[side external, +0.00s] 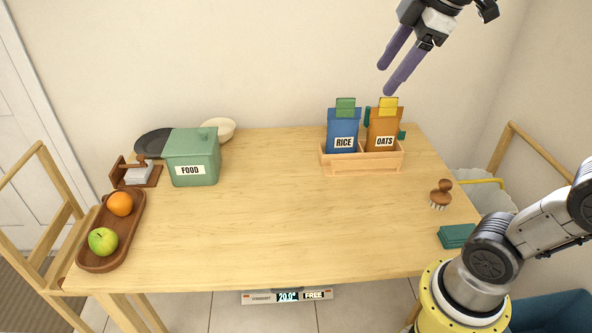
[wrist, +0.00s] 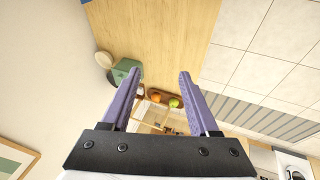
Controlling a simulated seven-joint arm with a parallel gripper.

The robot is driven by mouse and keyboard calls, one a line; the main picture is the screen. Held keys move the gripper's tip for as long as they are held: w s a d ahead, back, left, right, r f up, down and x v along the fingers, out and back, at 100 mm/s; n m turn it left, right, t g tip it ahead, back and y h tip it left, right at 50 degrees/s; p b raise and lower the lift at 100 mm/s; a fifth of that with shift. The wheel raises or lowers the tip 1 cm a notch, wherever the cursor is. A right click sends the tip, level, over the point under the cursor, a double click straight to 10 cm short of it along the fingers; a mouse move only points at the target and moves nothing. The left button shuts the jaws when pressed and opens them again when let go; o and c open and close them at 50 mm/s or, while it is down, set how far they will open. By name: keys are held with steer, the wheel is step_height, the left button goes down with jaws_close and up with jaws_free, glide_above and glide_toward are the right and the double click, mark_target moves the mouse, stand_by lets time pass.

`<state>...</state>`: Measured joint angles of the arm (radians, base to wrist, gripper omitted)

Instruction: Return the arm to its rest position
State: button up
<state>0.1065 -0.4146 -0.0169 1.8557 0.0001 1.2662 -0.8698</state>
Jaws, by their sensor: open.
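My gripper (side external: 386,81) is at the top of the side view, high above the back of the table near the wall. Its two purple fingers are apart with nothing between them. The fingers also show in the wrist view (wrist: 157,74), spread wide and empty. My arm's base stands at the right front corner of the table; part of the arm between base and gripper is outside the side view.
The wooden table (side external: 270,225) is clear in the middle. A blue rice bag (side external: 342,130) and an orange oats bag (side external: 383,130) stand in a wooden box (side external: 362,165) below my gripper.

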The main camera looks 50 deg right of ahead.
steer(key=s+a+f+m, duration=0.1)
steer(key=s+f+m, duration=0.3)
steer(key=f, duration=0.3)
steer(key=s+a+f+m, duration=0.1)
steer(key=s+f+m, duration=0.3)
steer(key=f, duration=0.4)
steer(key=shift+s+a+m+y, duration=0.3)
steer(key=shift+s+a+m, duration=0.05)
steer(key=shift+s+m, duration=0.05)
stand_by(1.0)
